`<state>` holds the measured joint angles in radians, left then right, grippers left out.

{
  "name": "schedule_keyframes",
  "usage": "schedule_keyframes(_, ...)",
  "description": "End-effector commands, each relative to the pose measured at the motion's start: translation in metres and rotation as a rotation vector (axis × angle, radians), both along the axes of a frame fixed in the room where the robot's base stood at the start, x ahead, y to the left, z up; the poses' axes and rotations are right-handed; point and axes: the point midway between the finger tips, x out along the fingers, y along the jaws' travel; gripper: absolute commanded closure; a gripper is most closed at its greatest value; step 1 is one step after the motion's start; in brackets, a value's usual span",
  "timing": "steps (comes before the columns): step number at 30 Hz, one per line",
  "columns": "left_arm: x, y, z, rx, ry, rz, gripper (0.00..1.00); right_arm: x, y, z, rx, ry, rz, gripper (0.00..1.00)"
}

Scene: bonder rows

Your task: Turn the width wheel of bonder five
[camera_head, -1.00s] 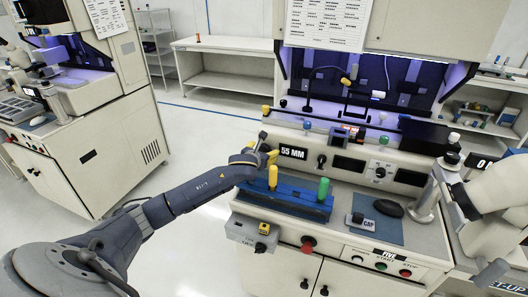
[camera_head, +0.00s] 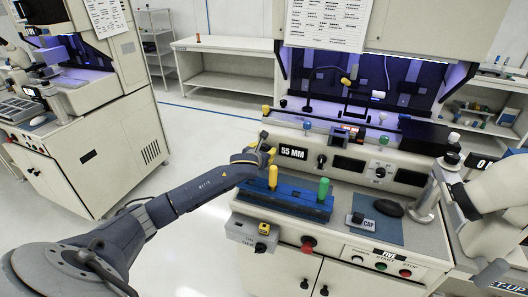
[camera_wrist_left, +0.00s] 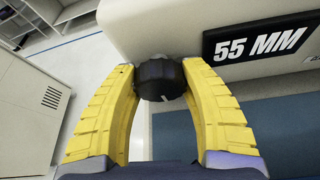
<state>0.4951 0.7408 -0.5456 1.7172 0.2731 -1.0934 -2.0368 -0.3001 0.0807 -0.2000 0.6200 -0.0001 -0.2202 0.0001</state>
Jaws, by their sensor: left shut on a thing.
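The width wheel (camera_wrist_left: 160,80) is a black ribbed knob with a white mark, on the left end of the bonder's cream front panel, beside the "55 MM" display (camera_wrist_left: 262,44). The display also shows in the head view (camera_head: 293,152). In the left wrist view my left gripper (camera_wrist_left: 158,72) has its yellow fingers closed on either side of the wheel, one on each side. In the head view the left gripper (camera_head: 266,149) is at the panel's left end, and my own wrist largely hides the wheel. My right gripper is not in view.
Below the gripper, a blue block (camera_head: 285,203) carries a yellow knob (camera_head: 273,177) and a green knob (camera_head: 323,188). A control box (camera_head: 252,234) projects from the front. A mouse (camera_head: 389,208) lies on a pad to the right. Open floor lies left of the bonder.

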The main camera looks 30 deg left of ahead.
Motion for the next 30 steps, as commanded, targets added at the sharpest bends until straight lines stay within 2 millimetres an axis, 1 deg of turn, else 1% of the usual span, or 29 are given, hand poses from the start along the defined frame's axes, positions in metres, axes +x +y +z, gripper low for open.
schedule_keyframes(3,-0.0002,0.0002,-0.0006,0.0,0.001,0.0,0.85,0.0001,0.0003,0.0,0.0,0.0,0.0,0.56)
schedule_keyframes(10,-0.0001,0.0004,-0.0009,-0.008,0.001,0.0,0.85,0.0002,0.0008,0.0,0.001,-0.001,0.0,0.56)
schedule_keyframes(14,-0.0003,0.0013,-0.0008,-0.041,-0.005,0.001,0.85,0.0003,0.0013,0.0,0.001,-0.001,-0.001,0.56)
schedule_keyframes(20,-0.0004,0.0022,-0.0008,-0.161,-0.027,0.002,0.86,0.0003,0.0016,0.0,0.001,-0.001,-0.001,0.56)
schedule_keyframes(30,-0.0005,0.0014,-0.0017,-0.409,-0.069,0.002,0.86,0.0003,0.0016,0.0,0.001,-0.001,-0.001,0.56)
